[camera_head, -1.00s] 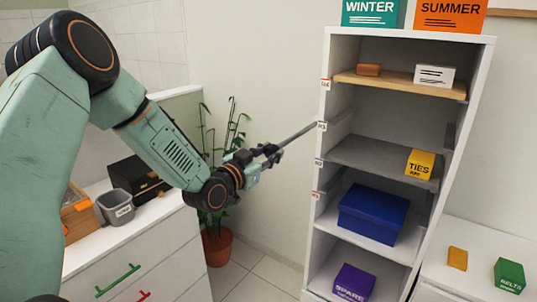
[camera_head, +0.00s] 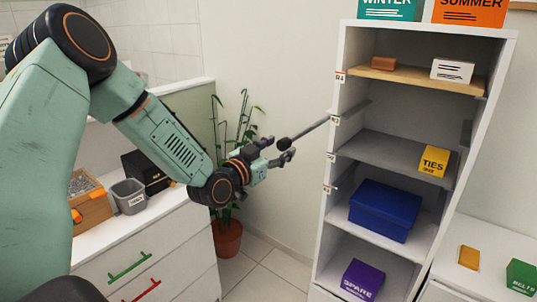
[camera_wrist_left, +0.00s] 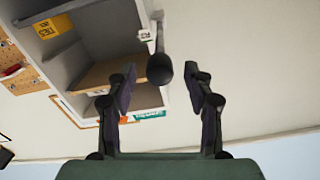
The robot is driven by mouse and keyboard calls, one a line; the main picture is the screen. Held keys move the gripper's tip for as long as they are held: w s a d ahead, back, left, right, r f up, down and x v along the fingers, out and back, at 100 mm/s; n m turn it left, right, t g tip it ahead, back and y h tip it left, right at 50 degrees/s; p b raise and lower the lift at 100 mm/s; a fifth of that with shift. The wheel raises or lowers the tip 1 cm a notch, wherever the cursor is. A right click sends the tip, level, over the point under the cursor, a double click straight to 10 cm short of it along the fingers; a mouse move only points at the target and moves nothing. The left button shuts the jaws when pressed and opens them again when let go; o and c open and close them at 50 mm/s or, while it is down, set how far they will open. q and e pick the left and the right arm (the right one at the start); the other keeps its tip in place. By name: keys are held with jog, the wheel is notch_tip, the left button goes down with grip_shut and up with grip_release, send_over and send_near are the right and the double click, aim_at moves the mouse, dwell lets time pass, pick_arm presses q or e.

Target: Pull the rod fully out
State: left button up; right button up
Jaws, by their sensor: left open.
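The rod (camera_head: 310,130) is a thin grey bar with a dark round knob at its near end. It sticks out sideways from the left side panel of the open wardrobe (camera_head: 345,45), by the second label from the top. My left gripper (camera_head: 283,150) is open, with its fingers close to the knob. In the left wrist view the knob (camera_wrist_left: 160,69) shows just beyond and between the two open fingertips (camera_wrist_left: 164,88), not gripped. My right gripper is not in view.
The wardrobe shelves hold a yellow ties box (camera_head: 433,161), a blue box (camera_head: 385,209) and a purple box (camera_head: 361,279). A potted plant (camera_head: 229,236) stands behind my left forearm. A white drawer unit (camera_head: 150,255) is at the left.

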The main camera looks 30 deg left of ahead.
pick_arm(q)
jog(key=s, duration=0.3)
jog(key=shift+s+a+r, duration=0.1)
jog(key=shift+s+a, duration=0.05)
jog(key=shift+s, duration=1.45)
jog(key=shift+w, duration=0.15)
